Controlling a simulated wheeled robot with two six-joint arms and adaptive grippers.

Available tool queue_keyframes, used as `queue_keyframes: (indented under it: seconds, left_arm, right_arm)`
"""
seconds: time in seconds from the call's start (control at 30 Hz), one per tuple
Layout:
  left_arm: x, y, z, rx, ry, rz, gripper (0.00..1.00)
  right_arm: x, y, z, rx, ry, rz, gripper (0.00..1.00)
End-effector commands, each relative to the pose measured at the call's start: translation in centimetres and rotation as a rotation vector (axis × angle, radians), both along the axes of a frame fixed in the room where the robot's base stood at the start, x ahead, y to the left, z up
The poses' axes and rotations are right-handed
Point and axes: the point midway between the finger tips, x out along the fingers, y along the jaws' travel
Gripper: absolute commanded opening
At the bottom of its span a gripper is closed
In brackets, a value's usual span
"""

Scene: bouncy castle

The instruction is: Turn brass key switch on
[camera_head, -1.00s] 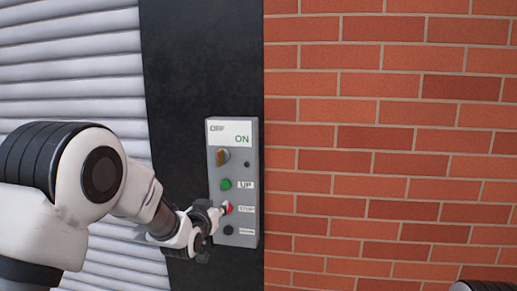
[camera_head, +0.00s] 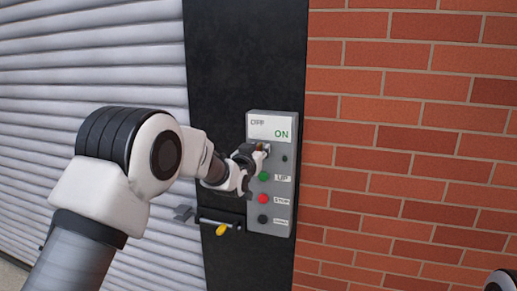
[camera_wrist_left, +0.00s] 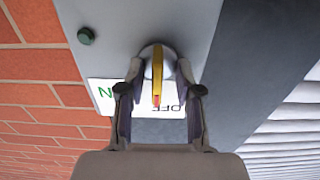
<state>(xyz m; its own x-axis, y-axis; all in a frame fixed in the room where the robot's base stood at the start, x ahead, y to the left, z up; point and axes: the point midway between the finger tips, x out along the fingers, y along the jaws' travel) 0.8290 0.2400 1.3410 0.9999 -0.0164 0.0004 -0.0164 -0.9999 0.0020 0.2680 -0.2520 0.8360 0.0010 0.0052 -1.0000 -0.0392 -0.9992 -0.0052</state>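The brass key switch (camera_wrist_left: 157,72) is on the upper part of a grey control box (camera_head: 284,218), below the OFF and ON label (camera_head: 268,128). In the left wrist view its yellow lever has a red tip beside the word OFF. My left gripper (camera_head: 260,150) is at the switch and hides most of it in the head view. In the left wrist view the fingers of the left gripper (camera_wrist_left: 160,102) stand apart, one on each side of the lever, with gaps showing. My right gripper is out of view.
Below the switch are a green UP button (camera_head: 263,176), a red STOP button (camera_head: 262,199) and a black button (camera_head: 263,219). A latch with a yellow handle (camera_head: 221,229) is left of the box. A shutter (camera_head: 90,60) and a brick wall (camera_head: 410,120) flank the dark post (camera_head: 240,60).

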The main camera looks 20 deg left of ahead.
Motion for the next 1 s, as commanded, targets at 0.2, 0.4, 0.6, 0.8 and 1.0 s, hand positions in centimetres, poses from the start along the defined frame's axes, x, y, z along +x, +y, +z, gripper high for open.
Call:
queue_keyframes:
  seconds: [0.2,0.4,0.6,0.8,1.0]
  left_arm:
    - [0.0,0.0,0.0,0.0,0.0,0.0,0.0]
    - [0.0,0.0,0.0,0.004,-0.001,0.0,0.0]
    - [0.0,0.0,-0.1,0.042,-0.003,0.0,0.0]
    - [0.0,-0.1,-0.2,0.141,-0.005,0.0,0.0]
    - [0.0,-0.2,-0.3,0.301,-0.009,0.0,0.0]
  right_arm:
    - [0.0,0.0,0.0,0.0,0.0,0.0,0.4]
    - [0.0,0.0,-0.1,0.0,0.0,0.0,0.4]
    - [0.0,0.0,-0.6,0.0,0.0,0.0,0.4]
    - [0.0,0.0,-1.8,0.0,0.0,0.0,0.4]
    - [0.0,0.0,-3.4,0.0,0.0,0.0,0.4]
